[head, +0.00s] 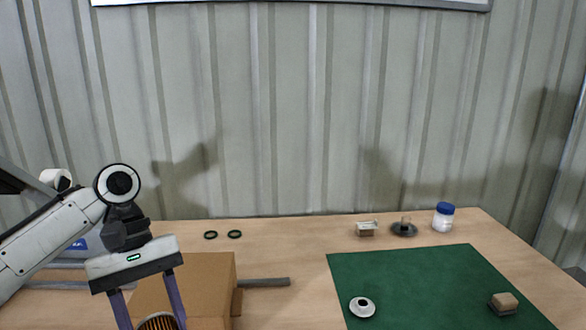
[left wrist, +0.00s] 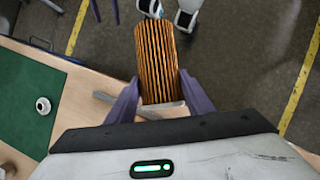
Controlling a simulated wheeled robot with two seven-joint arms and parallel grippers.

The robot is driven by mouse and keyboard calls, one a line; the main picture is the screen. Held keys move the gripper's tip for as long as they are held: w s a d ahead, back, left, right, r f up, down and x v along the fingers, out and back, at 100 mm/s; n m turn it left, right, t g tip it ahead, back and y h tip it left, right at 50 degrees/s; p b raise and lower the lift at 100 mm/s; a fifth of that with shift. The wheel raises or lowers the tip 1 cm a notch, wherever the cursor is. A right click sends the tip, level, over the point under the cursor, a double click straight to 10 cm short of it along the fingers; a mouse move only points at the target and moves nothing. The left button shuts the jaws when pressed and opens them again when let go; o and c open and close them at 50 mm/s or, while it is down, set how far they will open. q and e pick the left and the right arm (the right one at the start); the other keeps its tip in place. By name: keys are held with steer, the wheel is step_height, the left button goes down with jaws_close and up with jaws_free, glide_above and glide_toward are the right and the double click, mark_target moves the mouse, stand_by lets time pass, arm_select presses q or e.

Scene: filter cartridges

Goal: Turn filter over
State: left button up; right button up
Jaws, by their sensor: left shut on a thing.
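The filter is a cylinder with orange-brown pleats and dark gaps. In the left wrist view the filter (left wrist: 157,62) sits between the purple fingers of my left gripper (left wrist: 160,88), which is shut on it near a pale end. In the head view my left gripper (head: 153,318) is low at the left, in front of a cardboard box, and only the top of the filter (head: 158,323) shows at the bottom edge. Two purple fingers of my right gripper (left wrist: 105,14) show apart and empty at the top of the left wrist view; it is outside the head view.
A cardboard box (head: 205,280) stands behind the left gripper. A green mat (head: 420,280) holds a white round part (head: 362,307) and a small block (head: 504,302). Two dark rings (head: 222,235), a small tray (head: 367,229) and a blue-lidded jar (head: 443,217) stand behind. The table's middle is clear.

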arm_select(q)
steer(key=shift+m, duration=2.9)
